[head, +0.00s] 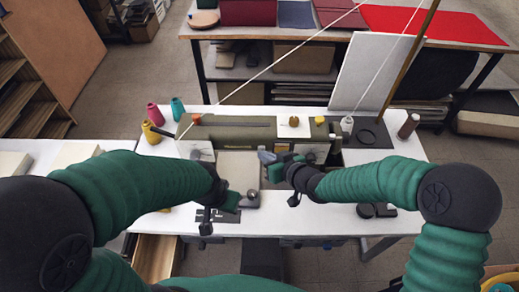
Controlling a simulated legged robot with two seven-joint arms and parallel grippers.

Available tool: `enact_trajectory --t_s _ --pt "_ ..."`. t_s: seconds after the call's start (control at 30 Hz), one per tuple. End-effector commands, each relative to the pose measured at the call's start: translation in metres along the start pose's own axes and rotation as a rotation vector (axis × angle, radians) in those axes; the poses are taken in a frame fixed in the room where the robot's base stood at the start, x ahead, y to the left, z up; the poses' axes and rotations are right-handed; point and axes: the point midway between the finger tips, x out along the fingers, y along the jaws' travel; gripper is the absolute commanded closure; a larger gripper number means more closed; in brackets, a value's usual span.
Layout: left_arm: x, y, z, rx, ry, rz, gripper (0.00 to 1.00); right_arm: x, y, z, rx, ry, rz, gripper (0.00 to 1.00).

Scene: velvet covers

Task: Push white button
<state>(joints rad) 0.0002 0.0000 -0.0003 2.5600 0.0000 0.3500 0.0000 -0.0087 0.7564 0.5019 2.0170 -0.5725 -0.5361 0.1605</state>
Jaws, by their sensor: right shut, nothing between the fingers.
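An olive-grey machine (240,131) stands across the white table. A small white square plate with an orange-brown knob (294,121) sits on its top, right of the middle. I cannot make out for sure which part is the white button. My right gripper (266,158) is shut and empty, pointing left in front of the machine.
Several thread cones, one of them pink (154,114), stand at the left. A white bottle (347,124) and a brown spool (408,126) stand at the right. A shelf table (330,45) with fabrics stands behind.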

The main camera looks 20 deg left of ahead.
Motion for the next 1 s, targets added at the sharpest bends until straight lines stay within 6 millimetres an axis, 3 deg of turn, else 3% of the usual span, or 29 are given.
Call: enact_trajectory --t_s 0.53,1.0 --pt "-0.001 0.0 0.0 0.0 0.0 0.0 1.0 0.004 0.002 -0.003 0.0 -0.001 0.001 1.0" --pt "0.007 0.0 0.002 0.0 0.0 0.0 1.0 0.002 -0.015 0.004 -0.001 0.0 0.001 1.0"
